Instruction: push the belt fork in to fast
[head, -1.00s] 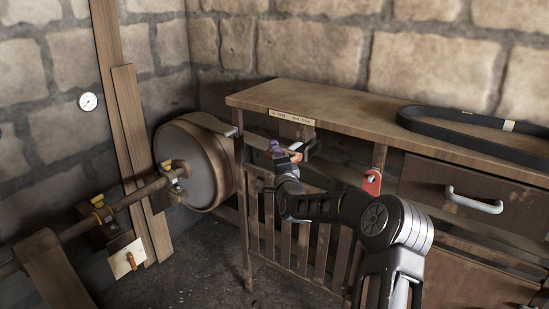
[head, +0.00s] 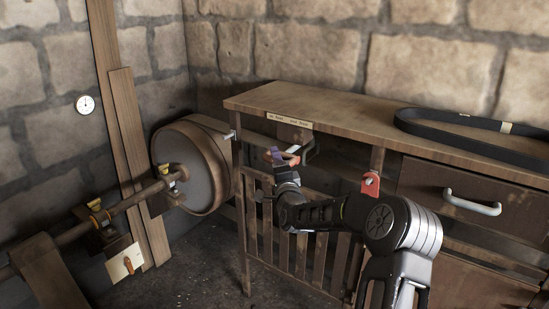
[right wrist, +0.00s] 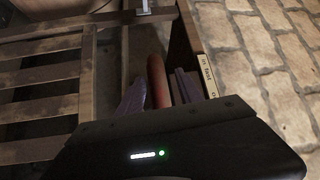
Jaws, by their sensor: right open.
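The belt fork's red-orange handle (head: 294,161) shows under the bench top, below a pale label strip (head: 290,120). My right gripper (head: 284,157) is at the handle, with a purple finger showing on its left. In the right wrist view the reddish rod of the handle (right wrist: 157,82) lies between the two purple fingers of my right gripper (right wrist: 160,88). The fingers are apart, with a gap visible on the left side. The rod's lower end is hidden behind the gripper body. The fork's far end cannot be made out. My left gripper is not in view.
The wooden bench (head: 345,115) carries a black belt (head: 470,130). Slats (head: 300,245) stand below it. A red tag (head: 371,183) and drawer handle (head: 472,203) are at right. A large pulley (head: 190,165) on a shaft (head: 130,199) stands at left.

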